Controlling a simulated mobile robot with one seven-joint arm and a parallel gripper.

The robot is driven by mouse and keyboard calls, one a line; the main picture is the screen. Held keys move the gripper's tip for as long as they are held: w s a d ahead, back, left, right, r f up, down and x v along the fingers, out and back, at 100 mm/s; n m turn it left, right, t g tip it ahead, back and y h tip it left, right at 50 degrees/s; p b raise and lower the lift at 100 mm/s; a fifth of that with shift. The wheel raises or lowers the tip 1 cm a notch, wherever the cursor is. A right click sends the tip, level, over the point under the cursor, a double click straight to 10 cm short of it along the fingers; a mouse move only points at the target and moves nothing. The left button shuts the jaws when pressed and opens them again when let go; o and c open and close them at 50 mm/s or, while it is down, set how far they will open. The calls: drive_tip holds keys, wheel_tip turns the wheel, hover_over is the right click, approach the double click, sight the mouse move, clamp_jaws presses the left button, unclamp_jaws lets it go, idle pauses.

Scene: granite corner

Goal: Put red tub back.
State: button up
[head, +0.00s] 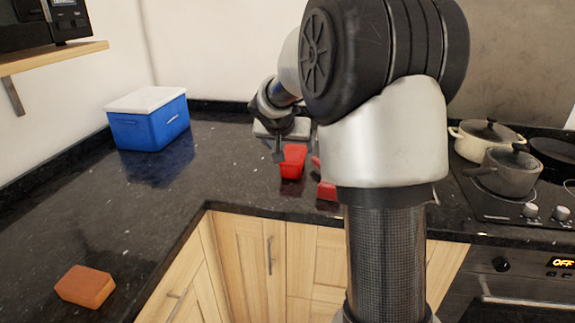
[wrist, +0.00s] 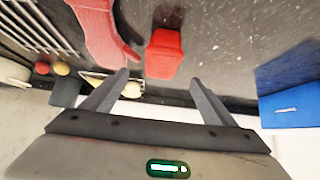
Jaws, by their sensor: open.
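A small red tub (head: 292,161) stands on the dark granite counter near the inner corner. In the wrist view the red tub (wrist: 164,54) lies just beyond my fingertips, roughly in line with the gap between them. My gripper (head: 279,150) is beside the tub, on its left in the head view. In the wrist view my gripper (wrist: 160,80) has its two fingers spread, with nothing held between them. I cannot tell whether a finger touches the tub.
Another red object (head: 327,191) is partly hidden behind my arm; a larger red shape (wrist: 98,30) shows beside the tub. A blue box with white lid (head: 150,125) stands left. An orange block (head: 85,286) lies front left. Pots (head: 507,172) sit right. The left counter is mostly clear.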

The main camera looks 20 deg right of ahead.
sight(293, 155)
drive_tip(key=x, duration=0.5)
drive_tip(key=shift+w+x, duration=0.25)
drive_tip(key=shift+x, duration=2.4)
drive_tip(key=shift+a+r, duration=0.15)
drive_tip(key=shift+r, duration=0.1)
drive_tip(key=c, duration=1.5)
